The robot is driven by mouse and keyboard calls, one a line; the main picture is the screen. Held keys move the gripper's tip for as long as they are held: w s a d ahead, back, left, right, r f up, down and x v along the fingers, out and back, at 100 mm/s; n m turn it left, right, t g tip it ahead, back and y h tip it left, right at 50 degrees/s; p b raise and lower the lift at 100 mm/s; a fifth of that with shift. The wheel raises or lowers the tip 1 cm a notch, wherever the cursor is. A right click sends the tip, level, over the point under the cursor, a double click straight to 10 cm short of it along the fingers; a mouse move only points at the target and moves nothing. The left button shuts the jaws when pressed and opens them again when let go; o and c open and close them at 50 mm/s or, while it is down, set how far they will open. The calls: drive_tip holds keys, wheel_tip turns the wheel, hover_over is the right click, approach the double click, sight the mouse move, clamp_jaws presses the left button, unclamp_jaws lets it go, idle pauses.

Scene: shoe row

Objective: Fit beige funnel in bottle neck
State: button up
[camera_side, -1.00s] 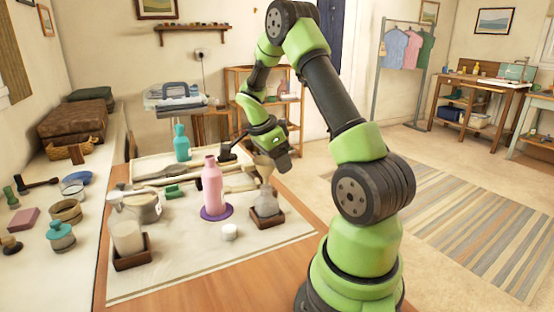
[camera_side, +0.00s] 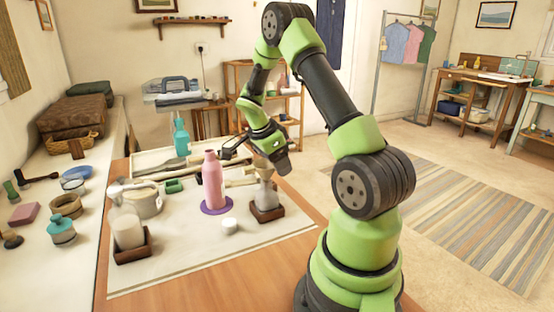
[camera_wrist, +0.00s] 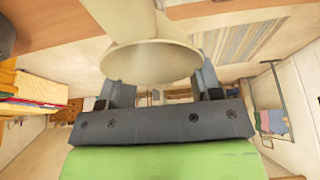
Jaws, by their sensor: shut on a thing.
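My gripper (camera_side: 266,160) is shut on the beige funnel (camera_wrist: 150,62). In the side view the funnel (camera_side: 263,172) hangs under the gripper, right over the clear bottle (camera_side: 266,196), which stands upright in a small dark brown holder (camera_side: 267,213). The funnel's lower end and the bottle's neck overlap in the side view; I cannot tell whether the spout is inside the neck. In the wrist view the funnel's wide rim faces the camera, between the two fingers, and hides what lies below it.
A pink bottle (camera_side: 212,182) on a purple disc stands just left of the clear bottle. A small white round thing (camera_side: 229,225) lies in front. A white jar (camera_side: 128,231) in a brown holder and a pitcher (camera_side: 146,203) stand further left. The front right mat is clear.

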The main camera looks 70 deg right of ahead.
drive_tip(key=shift+f, duration=0.45)
drive_tip(key=o, duration=1.1)
drive_tip(key=v, duration=1)
